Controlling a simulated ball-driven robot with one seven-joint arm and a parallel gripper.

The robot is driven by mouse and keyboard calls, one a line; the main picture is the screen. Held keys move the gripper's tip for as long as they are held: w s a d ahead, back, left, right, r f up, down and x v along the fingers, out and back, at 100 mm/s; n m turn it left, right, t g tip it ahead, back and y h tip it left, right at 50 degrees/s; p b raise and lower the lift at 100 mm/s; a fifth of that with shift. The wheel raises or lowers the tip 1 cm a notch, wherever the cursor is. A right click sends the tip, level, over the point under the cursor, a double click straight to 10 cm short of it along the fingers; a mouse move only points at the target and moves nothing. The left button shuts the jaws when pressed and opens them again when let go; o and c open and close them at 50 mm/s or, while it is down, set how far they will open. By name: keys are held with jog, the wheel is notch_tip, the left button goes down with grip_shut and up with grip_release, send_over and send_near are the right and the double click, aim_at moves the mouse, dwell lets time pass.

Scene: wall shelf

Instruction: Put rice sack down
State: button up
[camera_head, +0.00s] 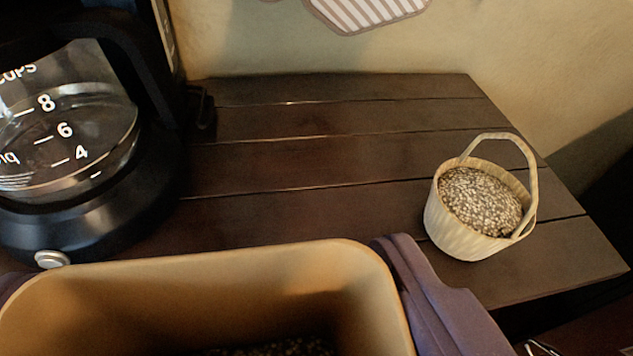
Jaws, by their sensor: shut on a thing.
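The rice sack (215,290) appears as a tan, open-topped, rounded container close to the camera at the bottom of the view. Dark grainy contents show low inside it, and its lower part is cut off by the frame. My gripper (208,262) is shut on it, with a dark purple-grey finger at its right side and a sliver of the other at the far left. The sack is in front of the dark wooden shelf top (300,165). I cannot tell its height above the boards.
A black coffee maker (95,215) with a glass jug stands at the left. A small pale basket (470,230) with a handle, full of speckled grains, stands near the right edge. The boards between them are clear. A striped cloth (370,12) hangs on the wall behind.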

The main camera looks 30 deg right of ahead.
jog(key=w+d+f+b, duration=0.4)
jog(key=w+d+b, duration=0.1)
jog(key=w+d, duration=0.4)
jog(key=shift+w+f, duration=0.4)
jog(key=shift+w, duration=0.5)
jog(key=shift+f+b, duration=0.2)
jog(key=shift+b, duration=0.1)
jog(key=o, duration=1.5)
jog(key=shift+c, duration=0.2)
jog(key=p+v, duration=0.4)
jog(key=v, duration=0.8)
jog(key=shift+s+r, duration=0.1)
jog(key=shift+s, duration=0.05)
